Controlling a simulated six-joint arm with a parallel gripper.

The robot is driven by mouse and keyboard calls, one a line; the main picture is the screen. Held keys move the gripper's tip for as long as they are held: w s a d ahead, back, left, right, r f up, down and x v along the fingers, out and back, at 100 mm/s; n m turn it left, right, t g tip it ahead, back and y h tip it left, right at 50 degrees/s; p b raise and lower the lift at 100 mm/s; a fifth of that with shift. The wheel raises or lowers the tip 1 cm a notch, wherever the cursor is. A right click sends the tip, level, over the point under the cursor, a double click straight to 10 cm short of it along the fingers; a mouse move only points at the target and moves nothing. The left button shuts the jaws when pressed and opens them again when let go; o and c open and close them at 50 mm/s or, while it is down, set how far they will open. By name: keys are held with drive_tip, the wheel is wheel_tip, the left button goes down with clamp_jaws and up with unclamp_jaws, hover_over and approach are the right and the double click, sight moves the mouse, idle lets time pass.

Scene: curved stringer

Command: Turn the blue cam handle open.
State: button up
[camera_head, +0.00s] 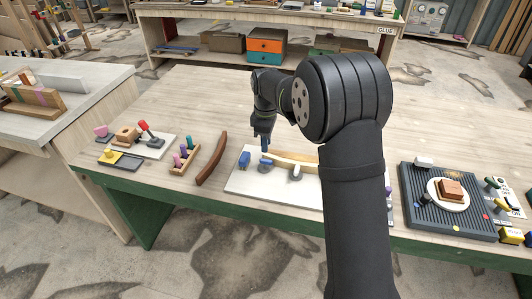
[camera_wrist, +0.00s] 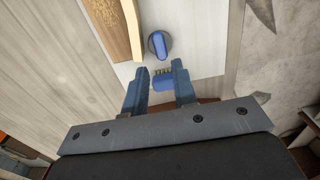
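The blue cam handle (camera_wrist: 158,44) is a rounded blue bar on a round grey base, just beyond my fingertips in the wrist view. It also shows small beside the wood strip in the head view (camera_head: 266,161). My gripper (camera_wrist: 160,67) is open, with its two blue fingers spread and nothing held between them. In the head view my gripper (camera_head: 265,143) points down above the white board, near the handle. A blue brush-like block (camera_wrist: 163,82) lies below and between the fingers in the wrist view.
The white board (camera_head: 240,184) carries the wood strip and a second grey cam (camera_head: 294,174). A brown curved piece (camera_head: 212,160) and a peg rack (camera_head: 183,160) stand left. A dark ribbed tray (camera_head: 430,212) is right. Bare tabletop lies behind the board.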

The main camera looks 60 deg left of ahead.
sight(266, 160)
wheel_tip(266, 160, up, 11)
drive_tip(key=shift+f, duration=0.15)
drive_tip(key=shift+f, duration=0.1)
wheel_tip(266, 160, down, 17)
drive_tip(key=shift+f, duration=0.15)
idle(0.7)
drive_tip(key=m, duration=0.6)
idle(2.3)
